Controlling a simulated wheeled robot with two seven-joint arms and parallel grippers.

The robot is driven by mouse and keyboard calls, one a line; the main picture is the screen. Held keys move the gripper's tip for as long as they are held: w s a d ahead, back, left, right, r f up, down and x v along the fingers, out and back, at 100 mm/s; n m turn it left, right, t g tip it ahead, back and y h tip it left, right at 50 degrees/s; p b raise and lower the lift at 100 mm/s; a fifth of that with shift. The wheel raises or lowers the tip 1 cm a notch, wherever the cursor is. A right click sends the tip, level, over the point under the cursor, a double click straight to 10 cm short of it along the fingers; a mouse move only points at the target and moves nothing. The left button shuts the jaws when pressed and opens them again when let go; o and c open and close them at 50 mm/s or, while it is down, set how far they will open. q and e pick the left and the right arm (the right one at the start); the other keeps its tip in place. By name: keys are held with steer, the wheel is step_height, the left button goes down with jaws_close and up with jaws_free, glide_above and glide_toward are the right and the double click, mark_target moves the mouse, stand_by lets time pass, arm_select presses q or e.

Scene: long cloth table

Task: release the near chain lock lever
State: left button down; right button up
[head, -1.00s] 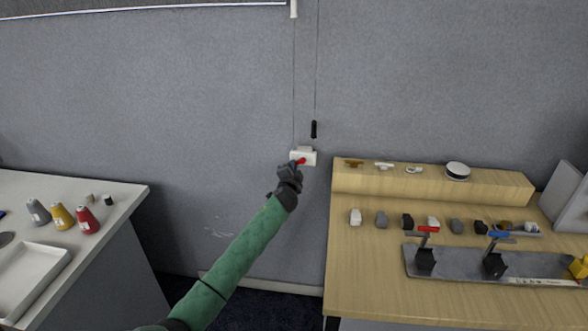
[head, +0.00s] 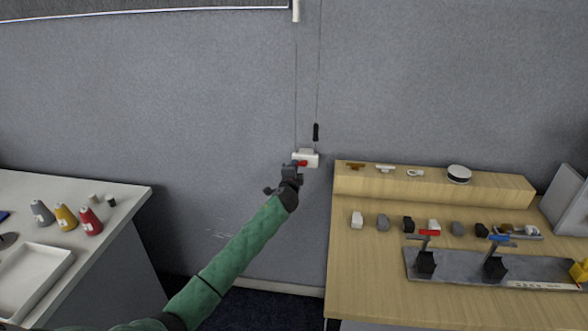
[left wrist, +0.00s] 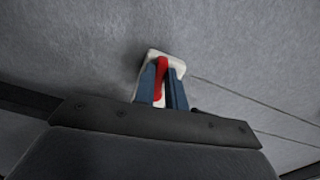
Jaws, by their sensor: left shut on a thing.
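The chain lock is a small white block (head: 311,160) on the grey wall, with a red lever (head: 302,163) at its front left. My left gripper (head: 294,168) reaches up to it from below. In the left wrist view, the white lock body (left wrist: 176,62) shows beyond the blue fingers. The red lever (left wrist: 161,75) lies between those fingers, and my left gripper (left wrist: 162,80) is shut on it. The fingers hide part of the lever and lock. My right gripper is not in view.
Two thin chains (head: 318,80) run up the wall from the lock, with a black pull (head: 316,132) just above it. A wooden bench (head: 365,285) with small parts stands right. A white table (head: 115,240) with thread cones stands left. The wall between is clear.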

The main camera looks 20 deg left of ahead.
arm_select(q)
steer(key=c, duration=1.4)
jaws_free()
steer(key=shift+c, duration=0.2)
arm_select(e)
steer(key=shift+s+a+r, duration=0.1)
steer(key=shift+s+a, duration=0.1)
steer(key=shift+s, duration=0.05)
